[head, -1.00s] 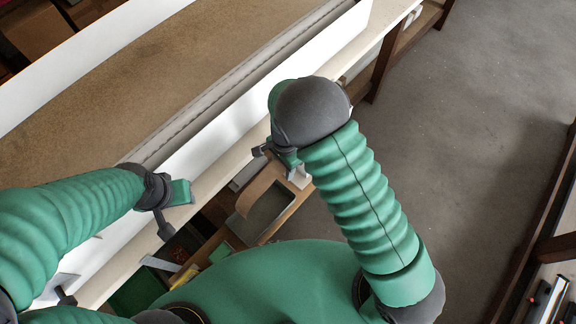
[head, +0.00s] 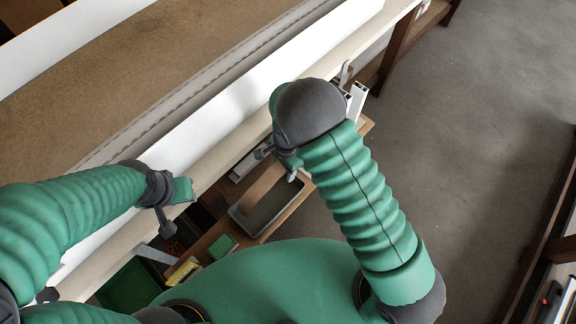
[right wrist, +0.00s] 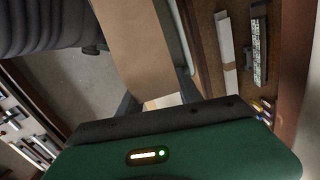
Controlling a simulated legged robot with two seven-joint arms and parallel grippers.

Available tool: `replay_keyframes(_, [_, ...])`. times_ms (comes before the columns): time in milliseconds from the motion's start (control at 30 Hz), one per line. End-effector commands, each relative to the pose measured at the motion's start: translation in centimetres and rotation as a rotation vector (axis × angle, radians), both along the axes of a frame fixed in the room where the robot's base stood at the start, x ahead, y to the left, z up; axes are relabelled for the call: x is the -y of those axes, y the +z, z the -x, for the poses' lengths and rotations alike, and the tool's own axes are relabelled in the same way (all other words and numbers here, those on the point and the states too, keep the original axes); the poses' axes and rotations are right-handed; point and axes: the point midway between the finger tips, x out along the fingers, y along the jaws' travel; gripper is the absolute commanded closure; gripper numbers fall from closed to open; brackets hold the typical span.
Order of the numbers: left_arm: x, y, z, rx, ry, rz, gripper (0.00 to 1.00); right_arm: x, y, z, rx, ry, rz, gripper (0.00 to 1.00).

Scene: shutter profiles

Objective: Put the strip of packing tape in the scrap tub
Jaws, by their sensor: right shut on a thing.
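The strip of packing tape (head: 262,187) is a flat brown band. My right gripper (head: 285,165) is shut on one end of it, and the free end hangs down to the left. In the right wrist view the strip (right wrist: 140,50) runs up and away from the jaws. The scrap tub (head: 268,215) is a shallow grey tray below the right gripper; the strip overlaps its left part in the head view. I cannot tell whether they touch. My left gripper (head: 176,206) is left of the tub, apart from it; its jaw opening is unclear.
A wooden bench (head: 208,240) carries the tub, a green block (head: 222,246) and yellow items (head: 183,271). White profiles (head: 356,100) stand beyond my right wrist. A long white panel (head: 215,118) runs diagonally behind both grippers. Grey floor (head: 450,150) is open at right.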

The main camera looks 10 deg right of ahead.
Motion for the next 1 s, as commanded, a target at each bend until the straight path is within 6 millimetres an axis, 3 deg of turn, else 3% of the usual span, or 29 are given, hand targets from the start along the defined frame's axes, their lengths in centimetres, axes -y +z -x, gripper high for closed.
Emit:
replay_keyframes(333, [0.0, -0.4, 0.0, 0.0, 0.0, 0.0, 0.64, 0.6, -0.7, -0.1, 0.001, -0.003, -0.006, 0.95])
replay_keyframes(367, [0.0, -0.4, 0.0, 0.0, 0.0, 0.0, 0.64, 0.5, -0.7, -0.1, 0.002, -0.003, -0.005, 0.56])
replay_keyframes(533, [0.0, -0.4, 0.0, 0.0, -0.001, 0.0, 0.64, 0.3, -0.7, -0.1, 0.001, -0.003, -0.003, 0.34])
replay_keyframes(867, [0.0, -0.4, 0.0, 0.0, 0.0, 0.0, 0.64, 0.3, -0.6, -0.1, 0.001, -0.002, -0.003, 0.32])
replay_keyframes(1000, [0.0, 0.0, 0.0, 0.0, 0.0, 0.0, 0.64, 0.4, 1.3, -0.2, 0.004, 0.0, -0.005, 0.32])
